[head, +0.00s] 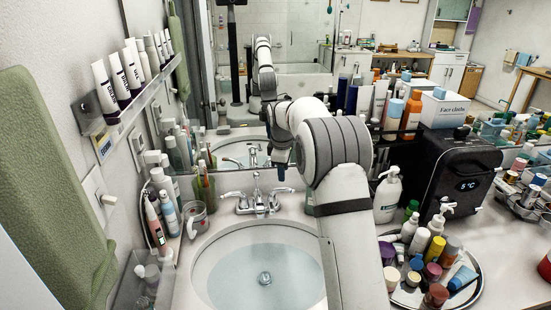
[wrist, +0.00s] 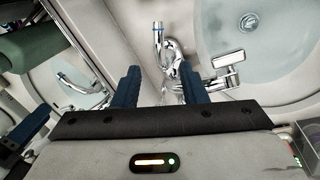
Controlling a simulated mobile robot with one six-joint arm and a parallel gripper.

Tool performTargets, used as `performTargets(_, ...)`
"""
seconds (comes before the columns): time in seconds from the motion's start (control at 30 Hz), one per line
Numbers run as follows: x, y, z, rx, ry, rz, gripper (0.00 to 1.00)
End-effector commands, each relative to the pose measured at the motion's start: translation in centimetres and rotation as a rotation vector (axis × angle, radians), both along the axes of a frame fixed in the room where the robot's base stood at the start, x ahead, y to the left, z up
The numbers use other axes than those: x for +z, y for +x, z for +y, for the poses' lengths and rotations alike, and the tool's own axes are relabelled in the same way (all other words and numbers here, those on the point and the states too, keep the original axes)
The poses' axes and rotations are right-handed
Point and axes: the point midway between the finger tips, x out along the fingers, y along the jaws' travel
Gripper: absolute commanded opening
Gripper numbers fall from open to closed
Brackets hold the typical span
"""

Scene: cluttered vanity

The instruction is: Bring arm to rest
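In the head view only a small blue part of the gripper (head: 280,172) shows, near the mirror; the rest is hidden. The chrome faucet (wrist: 172,55) lies beyond the fingertips in the wrist view, partly covered by the right finger. I cannot tell whether they touch.
The sink basin (head: 262,270) holds water. A tray (head: 405,295) of bottles and jars and a black mini fridge (head: 450,170) stand to the right. Bottles and a cup (head: 196,218) crowd the left. A mirror stands behind the faucet; a wall shelf (head: 130,110) holds tubes.

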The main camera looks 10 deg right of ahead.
Motion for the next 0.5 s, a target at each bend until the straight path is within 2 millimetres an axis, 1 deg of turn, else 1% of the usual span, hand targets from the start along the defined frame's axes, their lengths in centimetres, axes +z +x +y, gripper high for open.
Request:
performTargets(0.07, 0.9, -0.8, -0.1, -0.023, 0.005, -0.006, 0.39)
performTargets(0.17, 2.6, -2.8, -0.2, -0.086, 0.021, -0.016, 0.39)
performTargets(0.27, 4.6, -5.7, -0.5, -0.174, 0.043, -0.028, 0.39)
performTargets(0.3, 5.3, -7.0, -0.5, -0.212, 0.053, -0.034, 0.39)
performTargets(0.37, 6.3, -9.0, -0.6, -0.268, 0.068, -0.040, 0.39)
performTargets(0.5, 8.2, -13.8, -0.9, -0.401, 0.102, -0.055, 0.39)
